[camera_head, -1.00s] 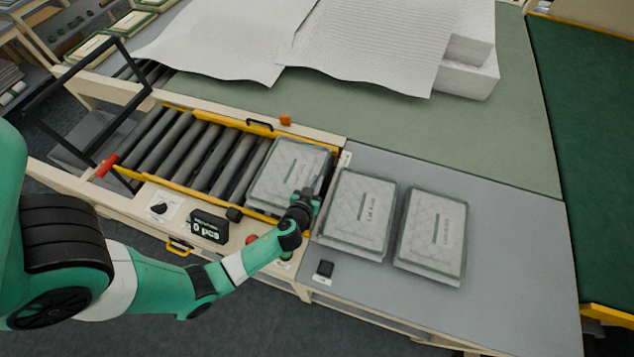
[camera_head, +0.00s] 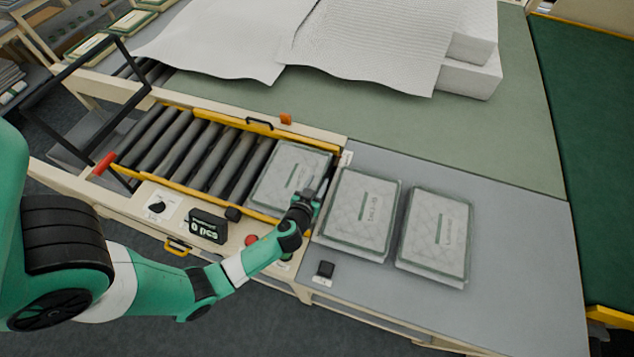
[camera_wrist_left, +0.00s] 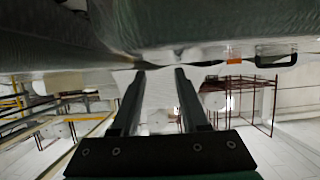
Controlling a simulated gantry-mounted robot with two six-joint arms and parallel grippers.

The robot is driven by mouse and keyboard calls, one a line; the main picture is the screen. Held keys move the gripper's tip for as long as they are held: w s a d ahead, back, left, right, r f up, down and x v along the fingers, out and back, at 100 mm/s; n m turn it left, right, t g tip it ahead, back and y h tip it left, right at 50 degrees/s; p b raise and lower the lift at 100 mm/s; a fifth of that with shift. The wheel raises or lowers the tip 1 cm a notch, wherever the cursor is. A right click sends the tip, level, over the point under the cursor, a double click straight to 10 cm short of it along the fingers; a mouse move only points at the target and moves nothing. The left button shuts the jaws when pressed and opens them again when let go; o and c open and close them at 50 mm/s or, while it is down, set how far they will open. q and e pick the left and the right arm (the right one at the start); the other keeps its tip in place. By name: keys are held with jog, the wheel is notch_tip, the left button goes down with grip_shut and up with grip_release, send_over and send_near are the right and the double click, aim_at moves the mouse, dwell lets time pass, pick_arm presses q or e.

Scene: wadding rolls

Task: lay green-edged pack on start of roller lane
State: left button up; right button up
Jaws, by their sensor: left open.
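A clear-wrapped, green-edged pack (camera_head: 290,172) lies flat on the rollers at the right end of the roller lane (camera_head: 205,150). My left gripper (camera_head: 314,190) is at the pack's near right corner, jaws open. From the head view I cannot tell whether its fingers touch the pack. In the left wrist view the two fingers (camera_wrist_left: 160,72) are apart with nothing clearly between them; a wrapped surface (camera_wrist_left: 200,20) fills the top. Two similar packs, one in the middle (camera_head: 360,215) and one on the right (camera_head: 436,235), lie side by side on the grey table. My right gripper is not in view.
The lane has yellow side rails (camera_head: 178,187) and a counter display (camera_head: 207,228) on its near side. White wadding sheets (camera_head: 370,45) lie behind. The grey table (camera_head: 520,260) is clear at right.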

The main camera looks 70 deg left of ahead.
pick_arm(q)
jog(key=shift+r+p, duration=0.25)
jog(key=shift+p, duration=0.05)
jog(key=shift+r+p, duration=0.5)
jog(key=shift+p, duration=0.1)
jog(key=v, duration=0.9)
jog(key=shift+d+f, duration=0.1)
jog(key=shift+d, duration=0.1)
jog(key=p, duration=0.2)
jog(key=s+d+r+p, duration=0.1)
jog(key=p, duration=0.1)
jog(key=shift+s+d+r, duration=0.15)
jog(key=shift+s+r, duration=0.05)
jog(key=shift+r, duration=0.1)
jog(key=shift+s+d+p, duration=0.1)
jog(key=shift+s+p, duration=0.05)
jog(key=shift+p, duration=0.15)
jog(key=shift+s+d+f, duration=0.1)
jog(key=shift+f, duration=0.1)
